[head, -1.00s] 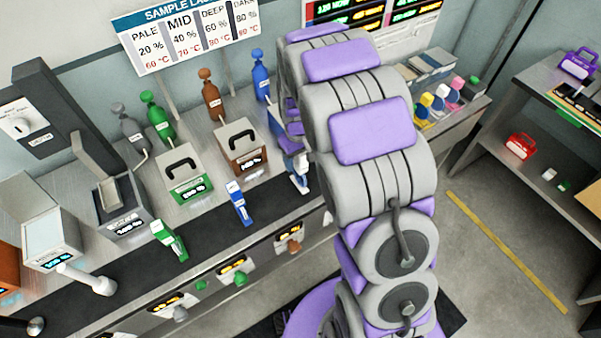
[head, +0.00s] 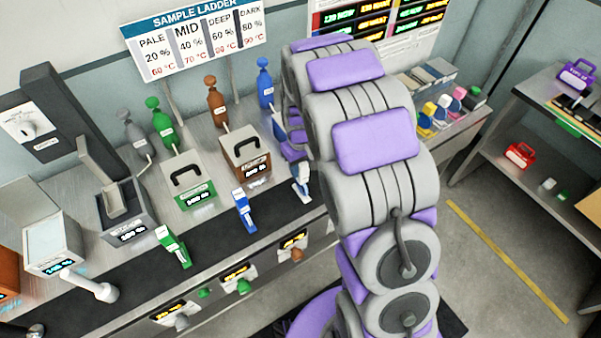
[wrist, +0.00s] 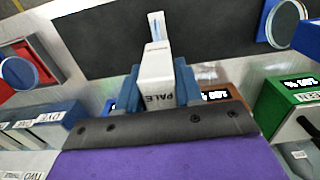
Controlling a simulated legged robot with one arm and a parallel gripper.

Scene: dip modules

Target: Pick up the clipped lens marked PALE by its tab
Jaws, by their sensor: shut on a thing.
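My gripper (wrist: 157,85) shows in the wrist view, its two blue-grey fingers shut on the white tab of the clipped lens marked PALE (wrist: 157,68). The word PALE is readable on the tab between the fingers. A thin, pale bluish edge of the lens points away from the gripper, over the dark strip. In the head view my arm hides most of the gripper; a white and blue piece (head: 301,182), probably this lens, shows at the arm's left edge. I cannot tell whether the lens is clear of the surface below.
A blue-tabbed piece (head: 243,210) and a green-tabbed piece (head: 172,245) stand along the dark strip. Behind them are a brown-fronted box (head: 246,154) and a green-fronted box (head: 188,182) with handles, and several bottles. A shelf with a red case (head: 519,155) stands at right.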

